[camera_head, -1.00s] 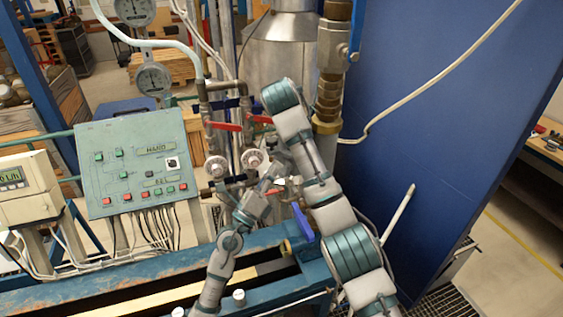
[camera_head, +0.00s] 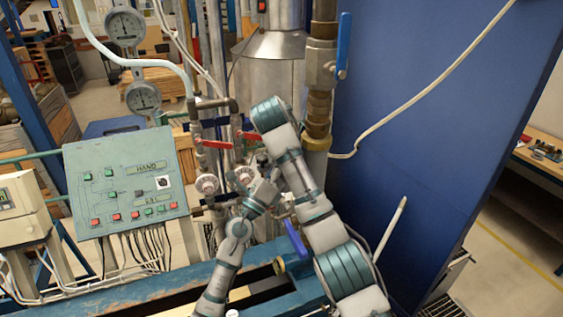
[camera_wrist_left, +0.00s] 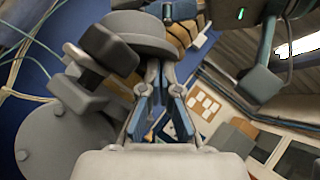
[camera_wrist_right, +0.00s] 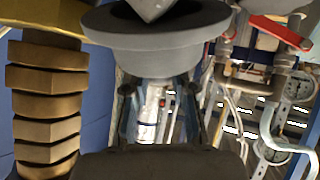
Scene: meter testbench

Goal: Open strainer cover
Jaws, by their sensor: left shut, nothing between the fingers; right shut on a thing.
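My right arm comes in from the lower right of the head view, and its gripper is hidden behind its own links there. In the right wrist view, my right gripper (camera_wrist_right: 161,92) is shut on a dark grey, round, flanged piece (camera_wrist_right: 208,28) with an angular top, which appears to be the strainer cover. My left gripper (camera_head: 274,178) shows small in the head view, close to the right arm's upper links. In the left wrist view its fingers (camera_wrist_left: 160,72) are shut and empty, just below a grey rounded part (camera_wrist_left: 130,35). Whether they touch it is unclear.
A brass fitting stack (camera_wrist_right: 46,105) stands close left of the right gripper. Red valve handles (camera_head: 215,144) and a blue handle (camera_head: 296,238) are near the arms. A control panel (camera_head: 128,182) stands left. A large blue panel (camera_head: 420,110) closes off the right side.

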